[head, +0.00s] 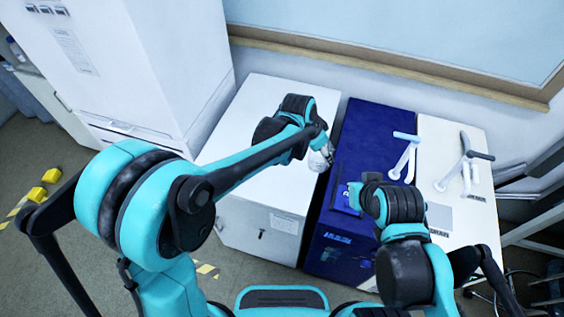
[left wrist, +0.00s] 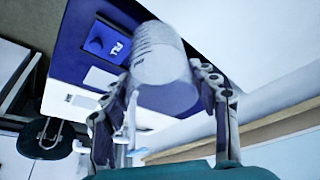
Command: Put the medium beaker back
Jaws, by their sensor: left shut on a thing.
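The medium beaker (left wrist: 165,65) is a whitish, see-through cylinder with faint markings on its side. In the left wrist view it sits between the two fingers of my left gripper (left wrist: 165,108). In the head view the beaker (head: 317,161) is a small pale shape at the end of my left arm, by the gap between the white cabinet and the dark blue cabinet. My left gripper (head: 328,152) is shut on it, and its fingers are partly hidden there. My right gripper (head: 355,195) is low over the blue cabinet; its fingers cannot be made out.
The white cabinet (head: 245,112) on the left has a bare top. The dark blue cabinet (head: 365,130) stands beside it, with another white cabinet (head: 440,135) to the right. Two white lever-like fittings (head: 403,160) (head: 466,165) rise there. A wall with a ledge (head: 400,68) is behind.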

